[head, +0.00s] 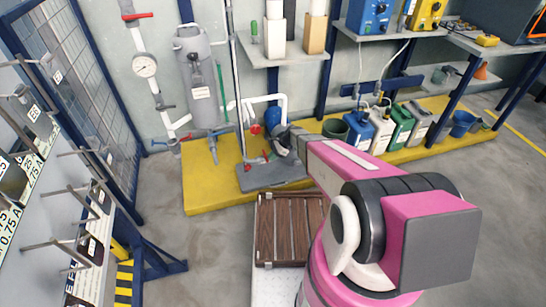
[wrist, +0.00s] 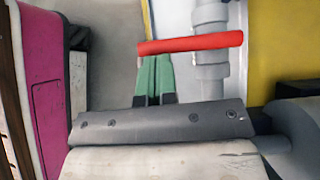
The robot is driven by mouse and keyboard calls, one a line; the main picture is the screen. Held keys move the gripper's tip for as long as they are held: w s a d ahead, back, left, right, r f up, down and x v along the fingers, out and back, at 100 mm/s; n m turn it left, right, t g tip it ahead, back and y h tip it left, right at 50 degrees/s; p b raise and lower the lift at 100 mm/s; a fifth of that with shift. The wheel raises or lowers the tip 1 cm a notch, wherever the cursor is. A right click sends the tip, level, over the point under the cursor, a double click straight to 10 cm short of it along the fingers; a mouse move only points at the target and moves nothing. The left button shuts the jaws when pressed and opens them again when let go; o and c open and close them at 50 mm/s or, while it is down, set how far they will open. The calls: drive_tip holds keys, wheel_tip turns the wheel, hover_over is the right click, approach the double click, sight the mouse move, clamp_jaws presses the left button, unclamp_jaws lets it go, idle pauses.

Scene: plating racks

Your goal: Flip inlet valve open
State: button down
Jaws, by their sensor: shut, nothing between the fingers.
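A red lever handle (wrist: 205,41) lies across a grey vertical pipe (wrist: 211,75) in the wrist view. My gripper (wrist: 154,60) has green fingertips held together, with nothing between them. The tips are just below the lever's left half, to the left of the pipe. I cannot tell whether they touch the lever. In the head view my arm reaches towards the pump stand, and the fingers are too small to make out. Red handles show there low on the stand (head: 254,163), by the pump (head: 255,129) and high on the wall pipe (head: 138,16). I cannot tell which is labelled inlet.
A blue pump (head: 273,118) and white pipes stand by my arm's end. A grey filter vessel (head: 196,75) and a gauge (head: 145,65) are to the left. Several jugs (head: 380,128) line the yellow platform (head: 205,190). A wooden slatted rack (head: 285,235) lies nearer.

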drive_tip(key=a+m+t, duration=0.1)
drive_tip(key=s+m+t, duration=0.1)
drive_tip(key=m, duration=0.1)
drive_tip(key=a+m+t, duration=0.1)
drive_tip(key=shift+s+a+m, duration=0.3)
drive_tip(key=shift+s+m, duration=0.1)
drive_tip(key=shift+a+m+t, duration=0.5)
drive_tip(key=shift+a+m, duration=0.2)
drive_tip(key=shift+a, duration=0.2)
approach(267, 160)
drive_tip(key=shift+s+a+r, duration=0.15)
drive_tip(key=shift+a+r, duration=0.05)
drive_tip(key=shift+a, duration=0.2)
drive_tip(key=shift+s+a+r, duration=0.15)
drive_tip(key=shift+a, duration=0.25)
